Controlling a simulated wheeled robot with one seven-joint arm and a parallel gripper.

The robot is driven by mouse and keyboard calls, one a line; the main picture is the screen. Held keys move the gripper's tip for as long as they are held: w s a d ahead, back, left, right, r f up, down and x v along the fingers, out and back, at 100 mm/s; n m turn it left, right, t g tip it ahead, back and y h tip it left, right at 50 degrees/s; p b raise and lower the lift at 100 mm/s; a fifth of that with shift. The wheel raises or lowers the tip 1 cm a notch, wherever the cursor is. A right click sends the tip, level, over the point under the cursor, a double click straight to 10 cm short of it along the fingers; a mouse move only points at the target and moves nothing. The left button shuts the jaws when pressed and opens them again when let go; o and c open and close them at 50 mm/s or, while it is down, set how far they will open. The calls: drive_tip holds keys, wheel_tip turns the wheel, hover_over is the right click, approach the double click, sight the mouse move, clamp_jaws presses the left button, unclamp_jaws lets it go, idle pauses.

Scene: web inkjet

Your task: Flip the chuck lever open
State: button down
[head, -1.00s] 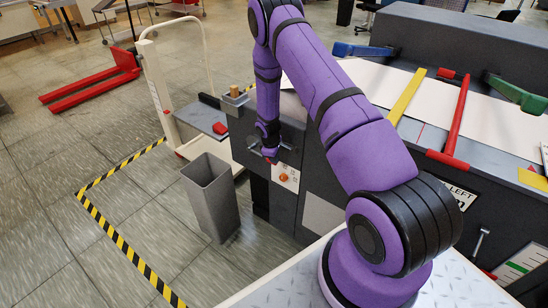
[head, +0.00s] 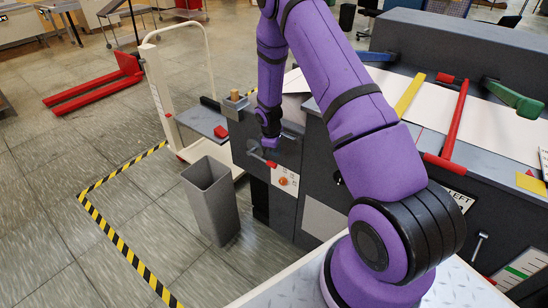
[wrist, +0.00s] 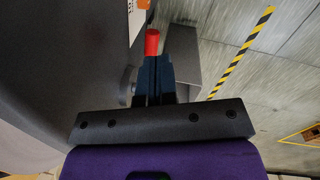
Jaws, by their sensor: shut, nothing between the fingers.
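The chuck lever (head: 264,161) has a red grip and sits on the dark front face of the machine, just below my gripper in the head view. In the wrist view its red grip (wrist: 152,42) stands straight beyond the fingertips; whether they touch cannot be told. My gripper (head: 269,141) is shut and empty, pointing down beside the machine face. Its dark fingers (wrist: 153,75) lie together in the wrist view. A round grey hub (wrist: 127,86) shows left of the fingers, partly hidden by them.
A white panel with an orange button (head: 283,181) is right of the lever. A grey open bin (head: 211,200) stands on the floor below. A white cart (head: 168,118) is behind. Red and green levers (head: 515,98) and a yellow bar lie right, beyond my arm.

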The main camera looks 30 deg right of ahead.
drive_tip(key=shift+s+r, duration=0.35)
drive_tip(key=shift+r, duration=0.35)
drive_tip(key=shift+s+r, duration=0.4)
drive_tip(key=shift+r, duration=0.35)
drive_tip(key=shift+s+r, duration=0.35)
drive_tip(key=shift+r, duration=0.35)
drive_tip(key=s+a+r+m+t, duration=0.1)
drive_tip(key=s+a+r, duration=0.15)
drive_tip(key=r, duration=0.75)
drive_tip(key=s+a+r+m+t, duration=0.1)
drive_tip(key=s+a+r+m, duration=0.15)
drive_tip(key=r, duration=0.75)
drive_tip(key=s+a+r+m+t, duration=0.1)
drive_tip(key=s+a+r, duration=0.15)
drive_tip(key=r, duration=0.85)
drive_tip(key=s+a+r+m, duration=0.1)
drive_tip(key=s+r, duration=0.3)
drive_tip(key=s, duration=0.4)
drive_tip(key=s+a+r+m+t+y, duration=0.1)
drive_tip(key=s+a+r, duration=0.2)
drive_tip(key=s, duration=0.6)
drive_tip(key=s+a+r+m+t, duration=0.1)
drive_tip(key=s+a+r, duration=0.2)
drive_tip(key=s+r, duration=0.2)
drive_tip(key=s, duration=0.3)
drive_tip(key=shift+s+r+y, duration=0.15)
drive_tip(key=shift+y, duration=0.25)
